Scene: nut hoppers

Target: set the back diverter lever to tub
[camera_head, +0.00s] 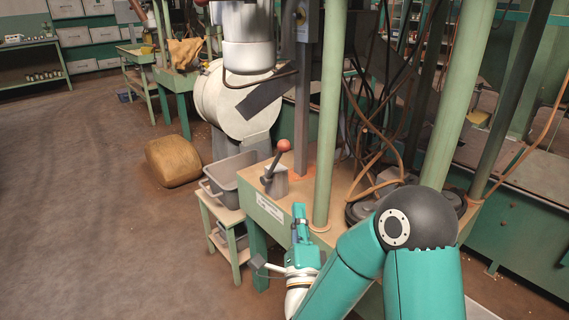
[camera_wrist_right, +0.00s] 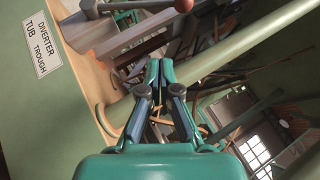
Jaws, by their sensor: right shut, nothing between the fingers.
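The diverter lever, with a red ball knob (camera_head: 283,146) on a dark shaft, rises from a grey metal block (camera_head: 276,184) on the bench corner. It leans up to the right in the head view. In the wrist view the knob (camera_wrist_right: 183,5) is at the top edge, partly cut off. A white label (camera_head: 270,210) is on the bench front; in the wrist view the label (camera_wrist_right: 42,45) reads DIVERTER, TUB, TROUGH. My right gripper (camera_head: 299,210) is shut and empty, apart from the lever, to the right of the label. My left gripper is out of view.
A grey tub (camera_head: 236,172) stands on a small stand left of the bench. A green post (camera_head: 329,120) rises close to the gripper, right of the lever. Cables hang behind it. A brown sack (camera_head: 173,161) lies on the floor; the floor at left is clear.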

